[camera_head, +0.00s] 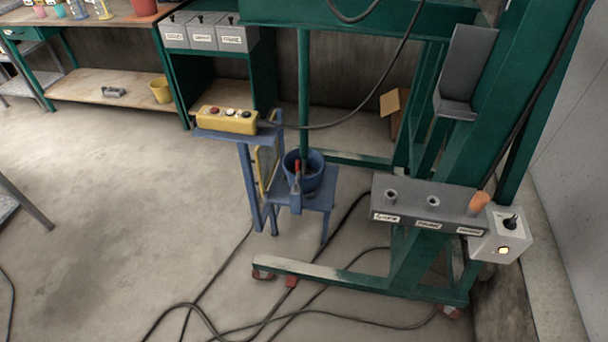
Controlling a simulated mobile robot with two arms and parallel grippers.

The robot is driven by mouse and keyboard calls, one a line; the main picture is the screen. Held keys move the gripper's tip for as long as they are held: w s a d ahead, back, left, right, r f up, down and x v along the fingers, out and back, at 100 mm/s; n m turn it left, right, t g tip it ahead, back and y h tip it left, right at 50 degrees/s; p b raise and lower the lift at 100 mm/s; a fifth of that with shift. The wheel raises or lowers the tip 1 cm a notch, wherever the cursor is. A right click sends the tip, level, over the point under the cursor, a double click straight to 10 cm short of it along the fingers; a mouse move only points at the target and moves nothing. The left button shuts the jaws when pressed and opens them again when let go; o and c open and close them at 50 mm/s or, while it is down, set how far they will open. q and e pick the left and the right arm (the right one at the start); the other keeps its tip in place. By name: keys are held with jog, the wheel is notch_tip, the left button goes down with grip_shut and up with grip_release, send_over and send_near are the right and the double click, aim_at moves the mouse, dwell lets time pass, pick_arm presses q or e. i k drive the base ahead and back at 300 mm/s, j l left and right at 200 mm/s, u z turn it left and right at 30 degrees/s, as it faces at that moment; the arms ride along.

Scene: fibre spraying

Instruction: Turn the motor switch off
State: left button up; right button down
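A light grey switch box (517,232) with a black knob or lever (510,221) is at the right, mounted on the green frame. A small light (503,250) on its front glows yellowish-white. A yellow control box (227,119) with red, white and dark buttons sits on a blue stand at centre left. I cannot read a label that tells which one is the motor switch. Neither of my grippers is in view.
A grey labelled holder (428,208) with an orange item (479,202) adjoins the switch box. The green frame (350,276) reaches low across the floor. A blue bucket (304,170) stands on the blue stand. Black cables (205,318) lie on the floor; the left floor is mostly clear.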

aim_at(509, 223)
jog(key=i+j+z, duration=0.25)
jog(key=z, duration=0.2)
jog(key=i+j+z, duration=0.15)
jog(key=j+z, duration=0.35)
jog(key=i+j+z, duration=0.1)
jog(key=j+z, duration=0.35)
jog(key=l, duration=0.1)
